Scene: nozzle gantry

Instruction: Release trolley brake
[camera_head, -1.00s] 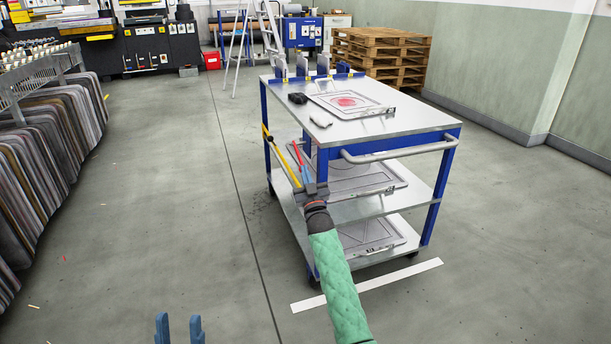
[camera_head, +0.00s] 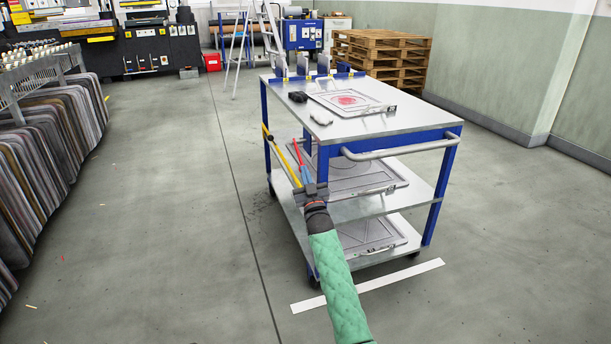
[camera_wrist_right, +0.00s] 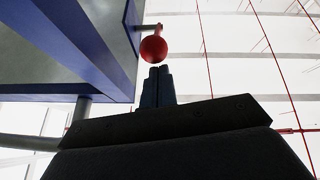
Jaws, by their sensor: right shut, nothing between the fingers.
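The trolley (camera_head: 404,129) has blue legs, a grey metal top and two lower shelves. Thin red and yellow bars show by the gripper in the head view. My left gripper is out of view.
A framed panel (camera_head: 350,102) with a red patch and a small black object (camera_head: 298,97) lie on the trolley top. A push handle (camera_head: 400,152) sticks out at its near end. Wooden pallets (camera_head: 382,60) stand behind.

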